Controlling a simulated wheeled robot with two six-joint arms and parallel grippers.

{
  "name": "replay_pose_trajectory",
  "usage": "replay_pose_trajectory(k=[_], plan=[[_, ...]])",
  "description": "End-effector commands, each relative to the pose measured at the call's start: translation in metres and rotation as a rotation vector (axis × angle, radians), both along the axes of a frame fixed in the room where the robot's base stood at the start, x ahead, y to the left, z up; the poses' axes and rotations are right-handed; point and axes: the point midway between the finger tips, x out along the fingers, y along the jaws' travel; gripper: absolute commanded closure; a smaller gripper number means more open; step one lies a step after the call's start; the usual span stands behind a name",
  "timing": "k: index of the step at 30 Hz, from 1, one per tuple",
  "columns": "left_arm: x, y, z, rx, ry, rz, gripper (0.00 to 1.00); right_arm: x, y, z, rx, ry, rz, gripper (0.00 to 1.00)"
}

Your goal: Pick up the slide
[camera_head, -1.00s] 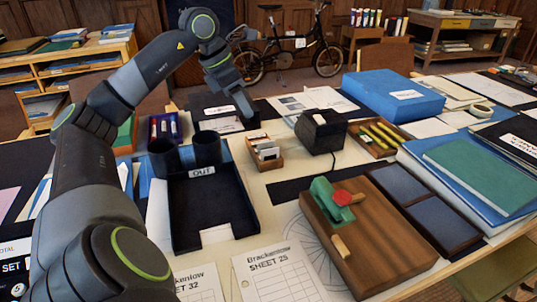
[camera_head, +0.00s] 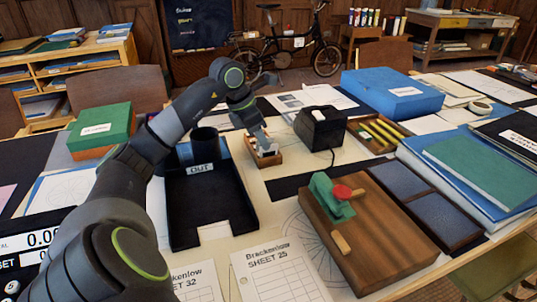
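A small wooden box (camera_head: 268,161) stands near the middle of the table, with small white pieces (camera_head: 268,149) in it that look like slides. My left gripper (camera_head: 261,146) reaches down over this box from the left, its fingertips at the white pieces. The gripper and arm hide part of the box, and I cannot tell whether the fingers are closed on a slide. A black box-shaped device (camera_head: 320,130), perhaps a slide viewer, stands just right of the wooden box, with a white patch on top. My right gripper is not in view.
A black tray marked OUT (camera_head: 208,212) and a dark cup (camera_head: 205,143) are left of the wooden box. A brown wooden block with a green tool (camera_head: 322,190) lies in front. A pencil tray (camera_head: 378,136) and blue box (camera_head: 393,92) are on the right.

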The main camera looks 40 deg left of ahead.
Motion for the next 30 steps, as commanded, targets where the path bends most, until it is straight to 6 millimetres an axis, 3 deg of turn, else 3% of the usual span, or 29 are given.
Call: replay_pose_trajectory(k=[7, 16, 23, 30], plan=[[0.015, -0.004, -0.03, -0.003, 0.0, -0.002, 0.7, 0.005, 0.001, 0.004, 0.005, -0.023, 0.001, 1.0], [0.017, -0.005, -0.034, 0.0, 0.0, -0.001, 0.7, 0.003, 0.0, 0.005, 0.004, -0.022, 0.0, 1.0], [0.017, -0.005, -0.034, 0.0, 0.0, -0.001, 1.0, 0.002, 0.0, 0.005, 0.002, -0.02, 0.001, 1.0], [0.017, -0.005, -0.034, 0.0, 0.0, -0.001, 1.0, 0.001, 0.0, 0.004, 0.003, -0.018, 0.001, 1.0]])
